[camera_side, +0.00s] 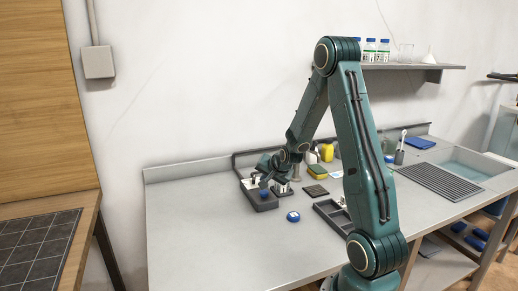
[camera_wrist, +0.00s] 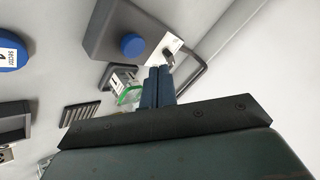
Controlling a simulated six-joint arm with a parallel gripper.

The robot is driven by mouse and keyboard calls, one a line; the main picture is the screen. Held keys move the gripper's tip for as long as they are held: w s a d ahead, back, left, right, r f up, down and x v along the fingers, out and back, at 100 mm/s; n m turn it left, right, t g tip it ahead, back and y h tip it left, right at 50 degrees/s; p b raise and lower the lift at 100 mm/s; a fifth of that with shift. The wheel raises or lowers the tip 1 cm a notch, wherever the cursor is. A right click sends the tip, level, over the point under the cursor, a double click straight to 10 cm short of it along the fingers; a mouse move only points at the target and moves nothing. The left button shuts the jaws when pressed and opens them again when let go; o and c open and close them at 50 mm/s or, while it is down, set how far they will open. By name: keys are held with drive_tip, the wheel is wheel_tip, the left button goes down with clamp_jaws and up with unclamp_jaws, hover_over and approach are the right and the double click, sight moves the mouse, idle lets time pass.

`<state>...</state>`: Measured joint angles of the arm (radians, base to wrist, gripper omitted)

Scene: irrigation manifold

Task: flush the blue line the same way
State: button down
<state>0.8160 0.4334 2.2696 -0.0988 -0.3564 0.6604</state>
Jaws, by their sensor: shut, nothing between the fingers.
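A dark grey box with a round blue knob (camera_side: 264,194) on its top sits on the bench; in the wrist view the box (camera_wrist: 105,28) and its blue knob (camera_wrist: 132,45) show at the top. My gripper (camera_side: 263,183) is close to the box in the side view, and I cannot tell whether it touches it. In the wrist view my gripper (camera_wrist: 158,74) has its two fingers together, empty, and appears below and right of the knob. A blue disc with a white label (camera_side: 293,216) lies in front; it also shows in the wrist view (camera_wrist: 8,58), its lettering only partly readable.
A dark open tray (camera_side: 326,213) lies to the right, partly behind my arm. A sink (camera_side: 478,163) and ribbed drainer (camera_side: 436,182) are far right. The bench's left front is clear.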

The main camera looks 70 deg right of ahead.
sight(265, 194)
drive_tip(key=shift+f, duration=1.1)
drive_tip(key=shift+f, duration=1.05)
idle(3.5)
drive_tip(key=shift+r, duration=0.2)
idle(0.9)
drive_tip(key=shift+r, duration=0.85)
drive_tip(key=shift+r, duration=0.15)
